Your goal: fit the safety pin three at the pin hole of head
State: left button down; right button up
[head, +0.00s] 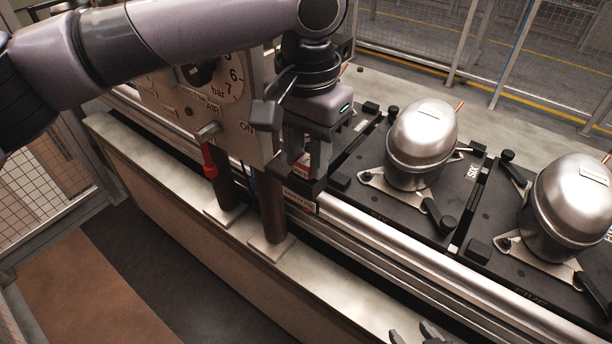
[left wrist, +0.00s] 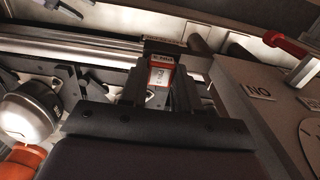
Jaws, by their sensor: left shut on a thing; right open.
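My left gripper (head: 305,172) is shut on a small red piece with a white label (head: 303,163), apparently the safety pin's tag; its lettering is too small to read surely. In the left wrist view the red piece (left wrist: 161,73) sits between the dark fingers (left wrist: 155,88). Just beyond the fingertips is a dark block (head: 301,194) with a pale label, by the front rail. I cannot tell whether the piece touches it. The pin's shaft and the pin hole are hidden. My right gripper (head: 414,336) shows only its dark fingertips at the bottom edge, open.
A grey gauge panel (head: 240,118) stands on dark posts left of the left gripper, with a red-handled lever (head: 209,160). Silver compressors (head: 421,145) (head: 572,207) sit on black pallets to the right. A metal rail (head: 400,262) runs along the front.

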pick_arm(q)
jog(key=shift+r, duration=2.9)
jog(key=shift+r, duration=2.95)
